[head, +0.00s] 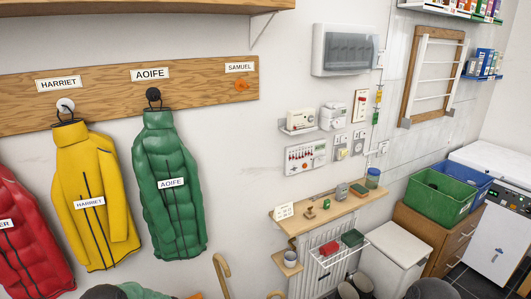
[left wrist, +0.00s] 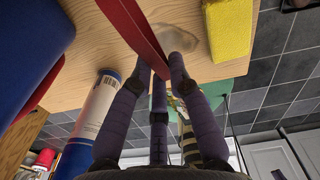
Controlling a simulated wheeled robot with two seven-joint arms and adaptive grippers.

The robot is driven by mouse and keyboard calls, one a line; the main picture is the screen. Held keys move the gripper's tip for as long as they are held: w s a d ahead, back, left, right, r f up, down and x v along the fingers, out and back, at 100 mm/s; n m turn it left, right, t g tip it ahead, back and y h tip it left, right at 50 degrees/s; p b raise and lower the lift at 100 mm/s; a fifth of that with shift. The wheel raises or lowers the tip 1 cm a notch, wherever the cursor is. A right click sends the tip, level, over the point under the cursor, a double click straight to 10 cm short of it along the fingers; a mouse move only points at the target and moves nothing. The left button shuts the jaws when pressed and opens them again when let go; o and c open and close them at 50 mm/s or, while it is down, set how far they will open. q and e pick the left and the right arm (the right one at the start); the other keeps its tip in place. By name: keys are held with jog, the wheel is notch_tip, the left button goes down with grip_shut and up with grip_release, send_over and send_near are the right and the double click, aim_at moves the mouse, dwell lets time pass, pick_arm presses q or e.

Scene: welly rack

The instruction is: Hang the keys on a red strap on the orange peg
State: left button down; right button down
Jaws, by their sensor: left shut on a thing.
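The orange peg (head: 241,86) is on the wooden rail (head: 200,89), under the SAMUEL label (head: 240,67), and nothing hangs on it. In the left wrist view my left gripper (left wrist: 165,68) has its dark fingers shut on a red strap (left wrist: 132,28), which runs up and to the left from the fingertips. Small pale and brassy shapes show between the fingers lower down; I cannot tell whether these are the keys. Neither gripper can be made out in the head view.
A yellow coat (head: 92,170) and a green coat (head: 170,215) hang left of the peg. A wooden shelf (head: 190,6) is above the rail. In the left wrist view a wooden surface (left wrist: 95,50), a yellow block (left wrist: 228,30) and a blue-and-white cylinder (left wrist: 97,115) are near the fingers.

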pick_arm(q)
jog(key=s+d+r+n, duration=0.4)
jog(key=d+r+n, duration=0.3)
jog(key=r+n, duration=0.4)
jog(key=s+d+r+n, duration=0.4)
jog(key=d+r+n, duration=0.4)
jog(key=n, duration=0.8)
jog(key=shift+r, duration=1.8)
jog(key=shift+s, duration=0.1)
